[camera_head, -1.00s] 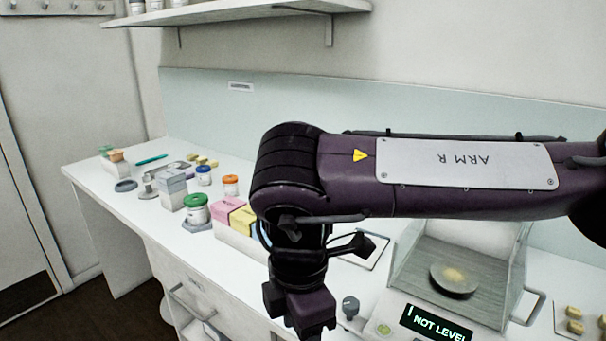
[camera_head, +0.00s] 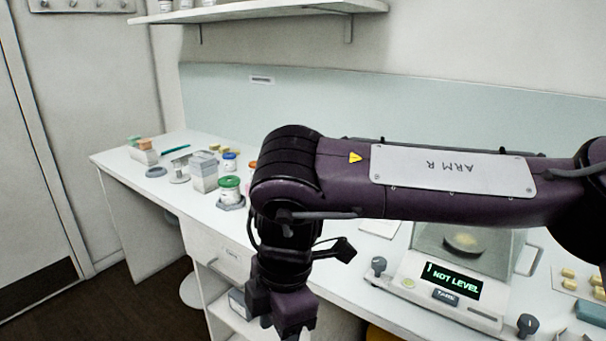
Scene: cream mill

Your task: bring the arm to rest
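My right arm (camera_head: 420,178), dark purple with a plate marked ARM R, reaches in from the right across the middle of the view. Its forearm lies level and the wrist hangs down from the elbow. My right gripper (camera_head: 280,325) points down in front of the bench's front edge, over the open shelf area. The fingertips are cut off by the bottom of the picture, so its opening cannot be judged. My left arm and gripper are not in view.
A balance (camera_head: 455,285) reading NOT LEVEL stands right of the gripper on the white bench (camera_head: 120,160). Jars, including a green-lidded one (camera_head: 229,189), and boxes (camera_head: 204,177) stand at left. A wall shelf (camera_head: 260,12) hangs above. Floor at lower left is clear.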

